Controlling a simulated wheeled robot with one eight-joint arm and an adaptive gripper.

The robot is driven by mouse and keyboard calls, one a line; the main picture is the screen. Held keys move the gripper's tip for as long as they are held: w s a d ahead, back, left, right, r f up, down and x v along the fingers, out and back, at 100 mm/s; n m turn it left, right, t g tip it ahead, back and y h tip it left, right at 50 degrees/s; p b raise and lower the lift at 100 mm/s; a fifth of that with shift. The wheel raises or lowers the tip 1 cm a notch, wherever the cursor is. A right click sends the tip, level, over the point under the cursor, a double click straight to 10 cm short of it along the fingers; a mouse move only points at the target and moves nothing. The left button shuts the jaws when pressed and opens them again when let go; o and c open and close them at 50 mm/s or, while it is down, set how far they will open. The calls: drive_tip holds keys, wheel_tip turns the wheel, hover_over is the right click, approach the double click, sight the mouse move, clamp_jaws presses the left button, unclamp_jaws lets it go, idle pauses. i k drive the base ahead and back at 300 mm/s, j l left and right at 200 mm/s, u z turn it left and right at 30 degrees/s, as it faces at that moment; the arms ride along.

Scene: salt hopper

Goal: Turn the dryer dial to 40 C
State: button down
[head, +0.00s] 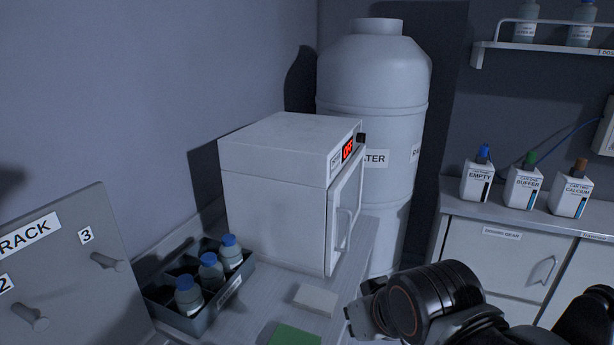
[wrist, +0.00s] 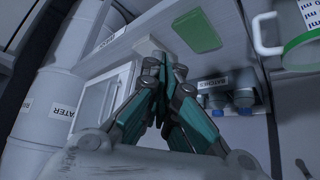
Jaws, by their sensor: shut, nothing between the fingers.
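The dryer (head: 270,185) is a white box on the bench at the centre of the head view, with a red lit display (head: 348,149) and a door with a handle (head: 344,222). A small dark knob (head: 361,138), which looks like the dial, sits right of the display; its setting is too small to read. The dryer's door side also shows in the wrist view (wrist: 92,102). My gripper (wrist: 152,66) is shut and empty in the wrist view. In the head view my wrist is at the lower right, in front of the bench and apart from the dryer.
A dark crate (head: 205,318) with several blue-capped bottles stands left of the dryer. A white block (head: 316,299) and a green pad (head: 295,335) lie on the bench. A big white water tank (head: 374,85) stands behind. A peg rack (head: 70,270) is at left.

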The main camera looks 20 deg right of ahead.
sight(361, 137)
drive_tip(key=i+l, duration=0.5)
drive_tip(key=i+l+z, duration=0.1)
drive_tip(key=i+l, duration=0.35)
drive_tip(key=l, duration=0.6)
drive_tip(key=j, duration=0.35)
